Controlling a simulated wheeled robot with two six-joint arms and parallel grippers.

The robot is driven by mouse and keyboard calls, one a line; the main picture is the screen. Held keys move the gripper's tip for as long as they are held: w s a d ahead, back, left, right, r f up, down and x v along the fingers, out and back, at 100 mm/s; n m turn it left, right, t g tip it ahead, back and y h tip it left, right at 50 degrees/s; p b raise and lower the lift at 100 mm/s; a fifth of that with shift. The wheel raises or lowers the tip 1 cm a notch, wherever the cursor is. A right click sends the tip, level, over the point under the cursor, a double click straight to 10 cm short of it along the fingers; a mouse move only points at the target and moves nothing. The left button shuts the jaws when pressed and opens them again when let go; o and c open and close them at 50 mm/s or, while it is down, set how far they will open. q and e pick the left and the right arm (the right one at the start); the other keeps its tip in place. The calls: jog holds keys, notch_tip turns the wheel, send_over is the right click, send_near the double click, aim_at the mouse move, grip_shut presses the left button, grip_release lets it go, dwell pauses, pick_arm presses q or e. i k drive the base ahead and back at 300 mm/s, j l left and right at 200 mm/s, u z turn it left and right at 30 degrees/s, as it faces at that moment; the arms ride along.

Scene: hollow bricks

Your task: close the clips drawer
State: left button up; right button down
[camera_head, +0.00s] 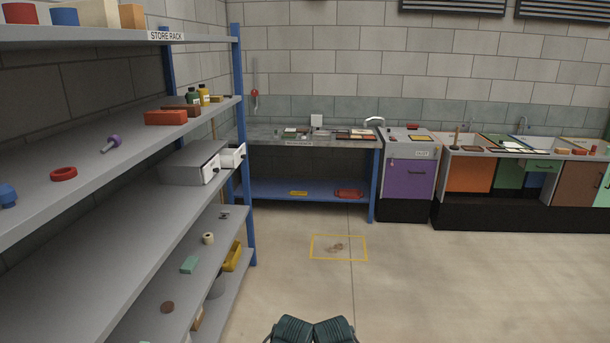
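A grey drawer unit (186,166) sits on a middle shelf of the store rack at the left, close to the blue upright at its far end. It has two white drawer fronts with dark knobs. The nearer front (211,168) looks flush with the unit. The farther drawer (234,156) stands pulled out, past the shelf edge, and the upright is close beside it. Any labels are too small to read, so I cannot tell which is the clips drawer. Neither of my grippers shows; only dark parts of my own body show at the bottom edge.
The store rack (120,219) lines the left side, with small items on its shelves. A yellow floor outline (338,260) holds a small brown patch. A workbench (262,142), a purple-fronted cabinet (408,179) and sink counters stand at the back. The floor ahead is mostly free.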

aim_at(229, 158)
jog(key=i, duration=1.8)
jog(key=i+l+u, duration=0.1)
jog(key=i+u, duration=0.2)
jog(key=i, duration=0.2)
jog(key=i+l+u, duration=0.25)
jog(key=i, duration=0.2)
jog(key=i+l+u, duration=0.3)
jog(key=i, duration=0.2)
jog(key=j, duration=0.1)
